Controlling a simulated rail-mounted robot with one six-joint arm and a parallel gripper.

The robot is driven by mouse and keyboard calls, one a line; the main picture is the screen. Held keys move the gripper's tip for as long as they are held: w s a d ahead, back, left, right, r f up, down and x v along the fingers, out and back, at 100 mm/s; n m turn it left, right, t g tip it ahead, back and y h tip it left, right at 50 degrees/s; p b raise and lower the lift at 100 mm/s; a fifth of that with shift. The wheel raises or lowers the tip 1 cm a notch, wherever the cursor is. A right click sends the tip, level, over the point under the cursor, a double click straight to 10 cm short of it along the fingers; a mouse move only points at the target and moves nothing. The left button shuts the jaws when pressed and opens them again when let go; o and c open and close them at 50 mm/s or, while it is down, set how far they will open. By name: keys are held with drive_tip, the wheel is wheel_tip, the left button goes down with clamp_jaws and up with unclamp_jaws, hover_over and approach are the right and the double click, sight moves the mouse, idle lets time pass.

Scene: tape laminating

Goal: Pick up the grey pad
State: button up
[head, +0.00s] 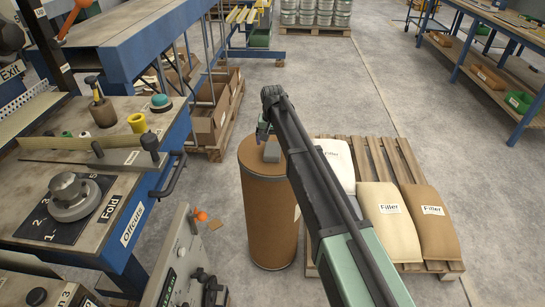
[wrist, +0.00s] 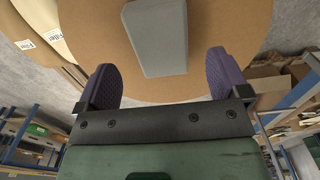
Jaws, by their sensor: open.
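The grey pad (wrist: 156,38) lies flat on the round brown lid of a drum (wrist: 216,30) in the wrist view. In the head view the pad (head: 271,152) shows as a small grey block on top of the brown drum (head: 268,215), partly behind my arm. My gripper (wrist: 162,78) is open, with its two purple fingers apart. The pad lies ahead of the fingertips, roughly between their lines, and its near end reaches about level with the tips. Whether the fingers are at the pad's height I cannot tell. In the head view my gripper (head: 263,130) is mostly hidden by my arm.
A pallet (head: 378,155) with several filler sacks (head: 388,220) stands right of the drum. A workbench (head: 100,170) with a grey dial device (head: 72,195) is at the left. Cardboard boxes (head: 212,125) sit on a pallet behind. Open floor (head: 330,90) lies beyond the drum.

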sight(272, 148)
wheel_tip(272, 148, down, 5)
drive_tip(key=b, duration=0.4)
drive_tip(key=shift+f, duration=0.1)
drive_tip(key=shift+r, duration=0.25)
drive_tip(key=c, duration=1)
drive_tip(key=shift+r, duration=0.1)
wheel_tip(272, 148, up, 20)
drive_tip(key=p, duration=2)
